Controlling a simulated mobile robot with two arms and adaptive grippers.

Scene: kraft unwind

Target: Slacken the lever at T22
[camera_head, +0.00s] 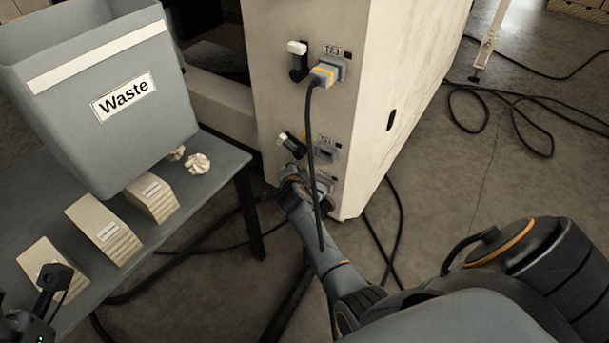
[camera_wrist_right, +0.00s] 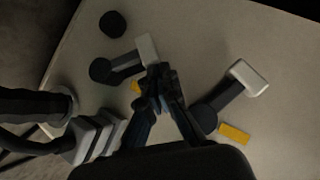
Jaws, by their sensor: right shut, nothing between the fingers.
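The tan cabinet (camera_head: 375,100) carries a column of black levers with white tips. The upper lever (camera_head: 298,62) stands upright beside a plate that seems to read T23. The middle lever (camera_head: 289,144) is tilted, its white tip up and left; its plate is too small to read surely. My right gripper (camera_head: 291,178) is just below it, shut and empty. In the right wrist view the shut fingertips (camera_wrist_right: 160,80) lie between one lever (camera_wrist_right: 128,64) and another lever (camera_wrist_right: 230,95), close to the first; contact is unclear. Part of my left gripper (camera_head: 52,283) shows at lower left.
A grey Waste bin (camera_head: 150,110) stands on the grey table (camera_head: 190,215) with tan blocks (camera_head: 104,230) and crumpled paper (camera_head: 198,163). Cables (camera_head: 505,95) lie on the floor.

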